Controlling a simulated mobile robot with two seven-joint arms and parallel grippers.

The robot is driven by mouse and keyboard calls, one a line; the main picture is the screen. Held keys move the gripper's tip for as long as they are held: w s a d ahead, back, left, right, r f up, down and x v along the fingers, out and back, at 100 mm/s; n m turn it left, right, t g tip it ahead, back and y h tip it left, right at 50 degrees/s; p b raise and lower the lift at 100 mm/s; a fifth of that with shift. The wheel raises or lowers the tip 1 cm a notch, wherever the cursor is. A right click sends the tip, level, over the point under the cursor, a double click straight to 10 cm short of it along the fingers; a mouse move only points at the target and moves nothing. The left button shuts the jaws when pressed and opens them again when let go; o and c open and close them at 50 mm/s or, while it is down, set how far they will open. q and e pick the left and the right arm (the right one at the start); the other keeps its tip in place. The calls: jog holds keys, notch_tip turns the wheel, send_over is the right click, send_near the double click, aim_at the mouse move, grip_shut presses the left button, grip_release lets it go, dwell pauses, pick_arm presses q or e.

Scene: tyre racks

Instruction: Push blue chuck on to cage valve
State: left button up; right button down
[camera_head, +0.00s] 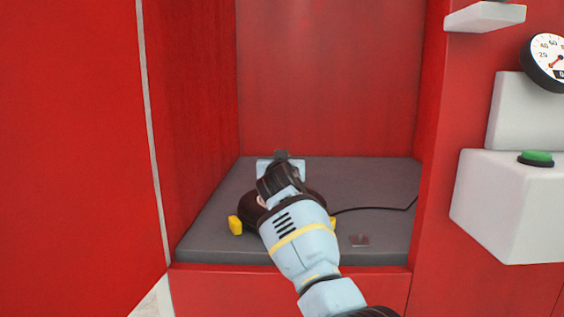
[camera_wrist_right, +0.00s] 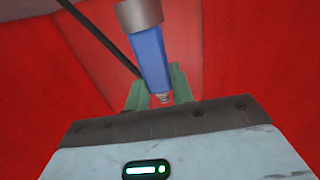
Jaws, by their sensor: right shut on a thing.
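The blue chuck (camera_wrist_right: 152,58) shows in the right wrist view, with a grey metal collar at its upper end and a small ribbed metal tip at its lower end. My right gripper (camera_wrist_right: 157,88) is shut on the chuck, its greenish fingers on either side. In the head view my right arm reaches into the red cage (camera_head: 330,80); its hand covers the chuck there. I cannot make out the cage valve in either view. My left gripper is not in view.
A dark rounded object with yellow side pieces (camera_head: 236,225) sits on the grey cage floor (camera_head: 385,180), partly behind my arm. A black hose (camera_head: 375,208) runs right. A green button (camera_head: 537,158) and a gauge (camera_head: 546,62) are outside, right. The floor's back right is clear.

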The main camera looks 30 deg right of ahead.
jog(key=shift+f+b, duration=0.7)
jog(key=shift+f, duration=0.9)
jog(key=c, duration=1.1)
grip_release()
jog(key=o, duration=0.6)
jog(key=shift+r, duration=0.1)
